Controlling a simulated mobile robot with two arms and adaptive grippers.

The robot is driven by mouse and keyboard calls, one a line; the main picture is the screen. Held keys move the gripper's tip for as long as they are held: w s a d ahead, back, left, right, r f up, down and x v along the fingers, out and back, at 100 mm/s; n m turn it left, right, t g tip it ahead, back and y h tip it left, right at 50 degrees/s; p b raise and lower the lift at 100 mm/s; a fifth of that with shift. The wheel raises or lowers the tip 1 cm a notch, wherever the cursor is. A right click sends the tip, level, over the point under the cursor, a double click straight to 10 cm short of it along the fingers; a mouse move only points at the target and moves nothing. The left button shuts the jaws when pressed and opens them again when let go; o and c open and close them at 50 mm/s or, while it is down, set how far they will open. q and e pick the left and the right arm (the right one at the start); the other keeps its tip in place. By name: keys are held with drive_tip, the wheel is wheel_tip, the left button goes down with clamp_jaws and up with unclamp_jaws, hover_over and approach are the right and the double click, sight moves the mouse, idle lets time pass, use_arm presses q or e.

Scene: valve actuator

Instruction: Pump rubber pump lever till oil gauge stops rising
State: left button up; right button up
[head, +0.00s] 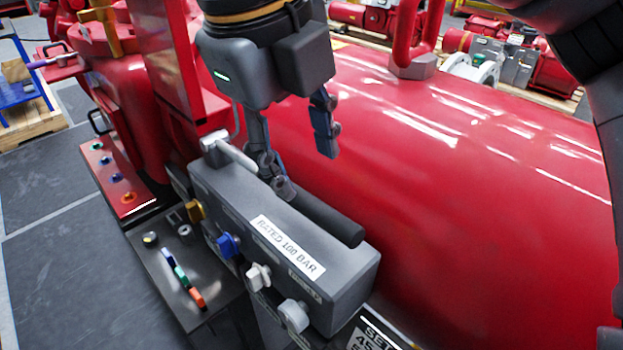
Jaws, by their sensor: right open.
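The pump lever has a black rubber grip (325,215) and a bare metal arm (236,154). It lies low along the top of a grey box (345,275) labelled "RATED 100 BAR". My right gripper (306,172) is open, pointing down above the lever. Its left finger overlaps the lever near the upper end of the rubber grip. Its right finger hangs beyond the lever in front of the red tank. I cannot tell if either finger touches the lever. No oil gauge can be clearly made out. My left gripper is out of view.
The large red tank (480,200) fills the space right of the box. Blue (228,245) and white (257,277) knobs stick out of the box's front. A panel with coloured levers (181,276) stands left of it. Grey floor (60,265) is open at left.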

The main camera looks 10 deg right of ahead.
drive_tip(key=shift+s+a+r, duration=0.1)
drive_tip(key=shift+a+r, duration=0.05)
drive_tip(key=shift+r, duration=0.55)
